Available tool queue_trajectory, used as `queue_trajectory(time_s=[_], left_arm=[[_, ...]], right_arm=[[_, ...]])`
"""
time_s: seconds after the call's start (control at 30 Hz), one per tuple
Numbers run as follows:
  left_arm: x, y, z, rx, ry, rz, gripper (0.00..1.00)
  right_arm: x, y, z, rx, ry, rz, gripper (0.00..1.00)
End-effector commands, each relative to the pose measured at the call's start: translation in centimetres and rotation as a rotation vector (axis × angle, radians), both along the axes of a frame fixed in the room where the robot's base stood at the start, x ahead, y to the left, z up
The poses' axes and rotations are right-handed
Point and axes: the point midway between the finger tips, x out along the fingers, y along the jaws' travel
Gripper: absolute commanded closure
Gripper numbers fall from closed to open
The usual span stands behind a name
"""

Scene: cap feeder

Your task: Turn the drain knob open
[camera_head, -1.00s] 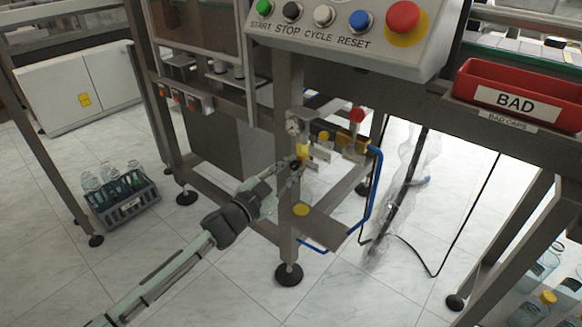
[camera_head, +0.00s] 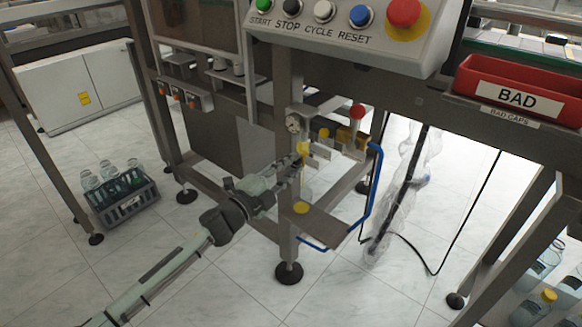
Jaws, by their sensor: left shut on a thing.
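My left gripper (camera_head: 294,172) reaches in from the lower left to the air-service unit on the machine's front leg. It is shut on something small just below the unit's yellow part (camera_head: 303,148). That spot fits the drain knob, but the fingers cover it, so I cannot make out the knob or its angle. A round pressure gauge (camera_head: 292,125) sits just above, and a red knob (camera_head: 357,111) stands at the right of the unit. My right gripper is not in view.
A blue hose (camera_head: 375,190) loops down right of the unit. A small metal plate (camera_head: 325,224) juts out below it. The button panel (camera_head: 345,45) overhangs above. A bottle crate (camera_head: 125,200) stands on the floor at left.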

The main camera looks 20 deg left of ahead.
Motion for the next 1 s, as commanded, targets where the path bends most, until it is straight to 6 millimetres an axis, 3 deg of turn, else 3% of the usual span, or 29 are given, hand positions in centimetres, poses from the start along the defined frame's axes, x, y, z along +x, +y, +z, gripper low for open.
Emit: queue_trajectory(time_s=[0.73,0.77,0.9,1.0], left_arm=[[0.01,-0.02,0.08,0.081,-0.031,0.000,1.00],[0.01,-0.02,0.08,0.081,-0.031,0.000,0.77],[0.00,-0.02,0.07,0.081,-0.030,0.000,0.60],[0.01,0.00,0.04,0.081,-0.030,0.000,0.58]], right_arm=[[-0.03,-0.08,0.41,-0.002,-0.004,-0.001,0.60],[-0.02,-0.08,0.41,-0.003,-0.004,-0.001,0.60],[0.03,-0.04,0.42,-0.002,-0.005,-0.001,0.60],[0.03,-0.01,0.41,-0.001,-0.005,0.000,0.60]])
